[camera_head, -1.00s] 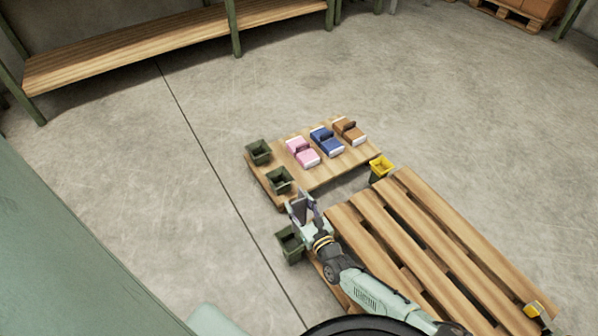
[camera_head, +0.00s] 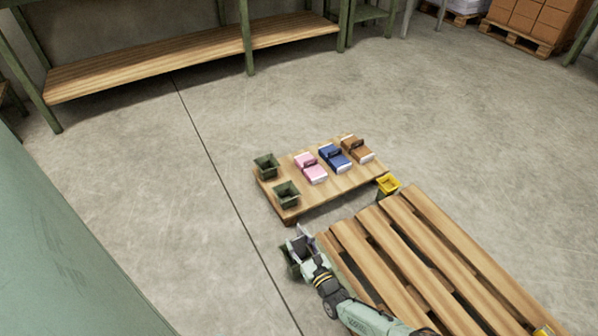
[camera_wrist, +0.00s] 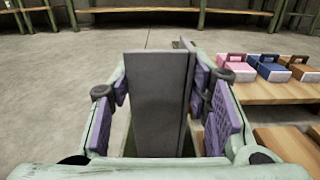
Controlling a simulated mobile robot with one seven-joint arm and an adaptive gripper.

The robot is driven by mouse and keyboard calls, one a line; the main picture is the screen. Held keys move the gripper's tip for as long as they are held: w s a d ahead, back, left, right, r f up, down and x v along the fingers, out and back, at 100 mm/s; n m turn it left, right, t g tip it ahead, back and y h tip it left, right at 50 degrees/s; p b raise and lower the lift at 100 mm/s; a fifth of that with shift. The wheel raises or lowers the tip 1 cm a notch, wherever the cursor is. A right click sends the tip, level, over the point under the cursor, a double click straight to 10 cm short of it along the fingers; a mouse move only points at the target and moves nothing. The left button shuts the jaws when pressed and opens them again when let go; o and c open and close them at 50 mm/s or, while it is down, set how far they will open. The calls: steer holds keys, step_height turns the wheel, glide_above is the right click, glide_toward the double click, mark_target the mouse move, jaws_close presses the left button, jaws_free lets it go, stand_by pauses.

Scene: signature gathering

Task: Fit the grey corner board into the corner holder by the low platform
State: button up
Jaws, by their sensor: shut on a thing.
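The grey corner board (camera_wrist: 158,100) stands upright between the purple finger pads in the wrist view. My gripper (camera_wrist: 165,95) is shut on it. Two similar green holders, one at the back (camera_head: 265,166) and one nearer (camera_head: 287,194), stand at the left corners of the low wooden platform (camera_head: 318,195).
Pink (camera_head: 311,168), blue (camera_head: 335,158) and brown (camera_head: 357,149) bundles lie on the platform. A yellow holder (camera_head: 387,186) stands between it and the slatted pallet (camera_head: 400,250). Floor to the left is clear. A long wooden shelf (camera_head: 190,57) is at the back.

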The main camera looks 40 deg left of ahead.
steer(key=shift+f, duration=0.4)
steer(key=shift+f+b, duration=0.4)
steer(key=shift+b, duration=0.15)
steer(key=o, duration=1.3)
steer(key=shift+c, duration=0.2)
steer(key=shift+r, duration=0.15)
